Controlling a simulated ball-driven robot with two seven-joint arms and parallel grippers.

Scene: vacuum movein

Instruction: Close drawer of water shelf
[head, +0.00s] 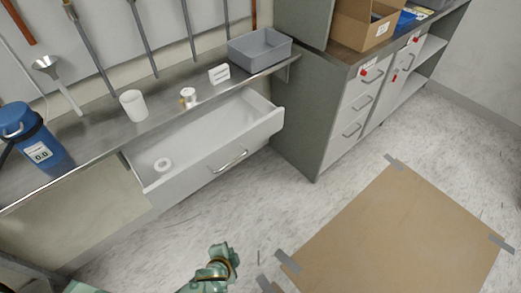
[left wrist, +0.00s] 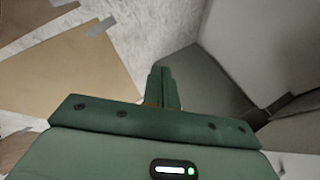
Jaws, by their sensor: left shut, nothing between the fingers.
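The drawer (head: 208,178) under the steel shelf (head: 107,134) is pulled out. It is white-grey with a bar handle (head: 230,161) on its front. A white ring-shaped item (head: 162,164) lies inside at its left end. My left gripper (head: 219,252) is at the bottom middle of the head view, in front of and apart from the drawer. In the left wrist view its green fingers (left wrist: 163,78) are together with nothing between them. The drawer does not clearly show in that view. My right gripper is not seen.
On the shelf stand a blue jug (head: 38,143), a white cup (head: 134,104), a small jar (head: 188,97), a sign (head: 219,74) and a grey bin (head: 259,48). A grey cabinet (head: 297,125) stands right of the drawer. Taped cardboard (head: 400,235) covers the floor at right.

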